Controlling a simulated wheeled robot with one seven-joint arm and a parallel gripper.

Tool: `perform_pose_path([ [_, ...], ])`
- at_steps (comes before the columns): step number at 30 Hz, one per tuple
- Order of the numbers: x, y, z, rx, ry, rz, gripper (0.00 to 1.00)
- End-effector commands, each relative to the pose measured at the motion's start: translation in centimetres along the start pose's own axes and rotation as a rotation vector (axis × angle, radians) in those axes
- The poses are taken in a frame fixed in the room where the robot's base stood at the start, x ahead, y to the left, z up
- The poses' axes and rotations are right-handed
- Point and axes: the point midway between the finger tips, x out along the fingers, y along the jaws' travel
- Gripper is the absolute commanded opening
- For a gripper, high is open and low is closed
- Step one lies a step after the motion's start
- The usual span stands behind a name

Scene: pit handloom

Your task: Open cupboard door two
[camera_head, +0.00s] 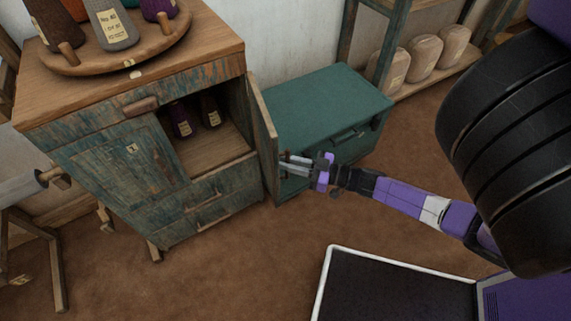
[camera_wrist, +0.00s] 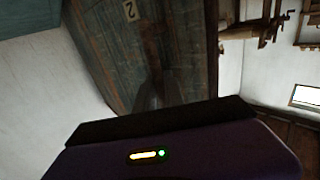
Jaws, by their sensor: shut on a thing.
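Cupboard door two (camera_head: 264,135) stands swung out from the cabinet's right side, seen nearly edge-on in the head view. In the wrist view its weathered blue-green face (camera_wrist: 101,45) fills the upper middle, with a "2" label (camera_wrist: 130,11). My gripper (camera_head: 285,163) is at the outer face of the door, shut on its handle (camera_wrist: 150,42), a brown upright bar in the wrist view. The fingers partly hide the handle. The open compartment (camera_head: 215,130) behind the door holds two dark cones with pale labels.
A teal chest (camera_head: 325,105) stands right behind the open door and my gripper. The cabinet's closed left door (camera_head: 125,165), top drawer and lower drawers are beside the opening. A round tray (camera_head: 130,52) with yarn cones is on top. Brown floor (camera_head: 250,250) in front is clear.

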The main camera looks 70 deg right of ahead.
Motion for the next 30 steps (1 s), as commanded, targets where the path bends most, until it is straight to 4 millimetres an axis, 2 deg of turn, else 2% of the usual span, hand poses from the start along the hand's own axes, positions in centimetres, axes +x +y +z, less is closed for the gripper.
perform_pose_path([
  [8,0.1,0.3,-0.2,0.0,0.002,0.009,0.0],
  [9,0.1,0.3,-0.1,0.0,0.002,0.009,0.17],
  [12,0.1,0.2,-0.1,0.0,0.002,0.007,0.35],
  [25,-0.1,0.1,0.0,0.0,0.0,0.002,0.35],
  [30,-1.8,0.2,0.0,-0.002,-0.003,0.005,0.35],
])
